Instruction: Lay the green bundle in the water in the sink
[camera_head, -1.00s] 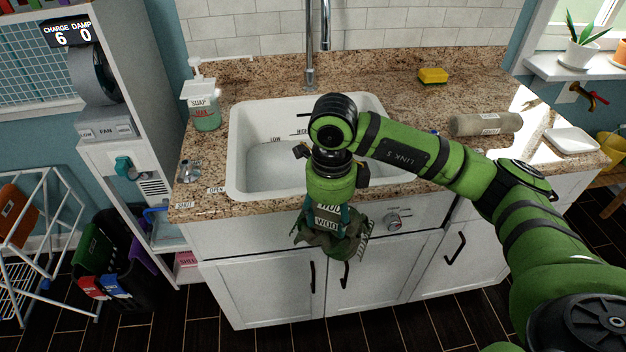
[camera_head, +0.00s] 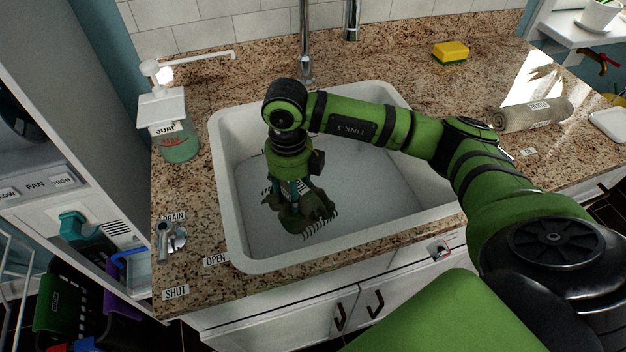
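The white sink (camera_head: 400,205) is set into the speckled counter and seems to hold pale, clear water. My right arm comes in from the right and reaches over the sink. Its gripper (camera_head: 303,212) points down inside the basin, near the left front. The dark green bundle (camera_head: 318,215) is at the fingertips, which seem shut on it. The wrist and the cloth hide most of the fingers. I cannot tell whether the bundle touches the water. My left gripper is not in view.
A soap bottle (camera_head: 170,140) stands left of the sink. A drain lever (camera_head: 165,240) sits at the front left, with OPEN and SHUT labels. The faucet (camera_head: 305,45) rises behind the basin. A yellow sponge (camera_head: 450,52) and a rolled grey bundle (camera_head: 530,115) lie on the counter.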

